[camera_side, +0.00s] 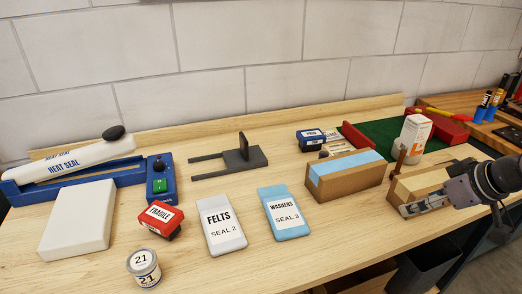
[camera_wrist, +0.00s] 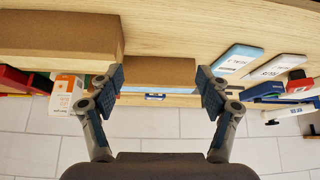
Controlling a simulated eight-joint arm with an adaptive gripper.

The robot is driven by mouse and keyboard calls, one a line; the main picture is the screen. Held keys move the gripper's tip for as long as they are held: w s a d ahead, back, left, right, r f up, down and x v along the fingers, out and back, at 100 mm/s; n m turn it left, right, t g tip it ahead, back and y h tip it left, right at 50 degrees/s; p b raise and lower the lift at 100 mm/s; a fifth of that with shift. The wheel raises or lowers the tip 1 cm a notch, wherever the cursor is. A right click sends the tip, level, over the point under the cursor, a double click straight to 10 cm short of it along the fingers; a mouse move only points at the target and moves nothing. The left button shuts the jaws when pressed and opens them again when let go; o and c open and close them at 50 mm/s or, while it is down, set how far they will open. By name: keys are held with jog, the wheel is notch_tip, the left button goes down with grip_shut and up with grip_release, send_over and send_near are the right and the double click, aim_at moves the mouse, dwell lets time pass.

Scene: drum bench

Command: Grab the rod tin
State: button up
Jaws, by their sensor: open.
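No label clearly reads as rod. A small blue tin (camera_side: 311,139) with a white label, its word too small to read surely, stands behind the cardboard box with a blue strip (camera_side: 345,174). A little blue and white shows past that box in the wrist view (camera_wrist: 155,97), probably the same tin. A round white tin (camera_side: 144,267) marked 21 stands at the front left. My gripper (camera_side: 424,205) is at the right, by the plain cardboard box. In the wrist view my gripper (camera_wrist: 160,80) is open and empty, its fingers framing the strip box, apart from the tin.
Flat FELTS (camera_side: 222,228) and WASHERS (camera_side: 284,211) packs, a red FRAGILE block (camera_side: 161,219) and a heat sealer (camera_side: 70,160) lie left. Bare wood lies between them.

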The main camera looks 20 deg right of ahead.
jog(key=w+a+r+n+g+y, duration=0.2)
jog(key=w+a+r+n, duration=0.3)
jog(key=w+a, duration=0.65)
jog(key=n+g+y, duration=0.2)
jog(key=n+g, duration=0.1)
jog(key=n, duration=0.5)
send_near(146, 261)
notch_tip(146, 261, down, 2)
jog(key=w+a, duration=0.1)
jog(key=w, duration=0.1)
jog(key=x, duration=0.4)
jog(key=shift+s+a+f, duration=0.15)
jog(key=shift+f, duration=0.1)
jog(key=shift+s+x, duration=0.15)
jog(key=shift+x, duration=0.85)
jog(key=shift+s+x, duration=0.2)
jog(key=shift+x, duration=0.85)
jog(key=shift+s+x, duration=0.15)
jog(key=shift+x, duration=0.85)
jog(key=shift+f, duration=0.1)
jog(key=c, duration=1.3)
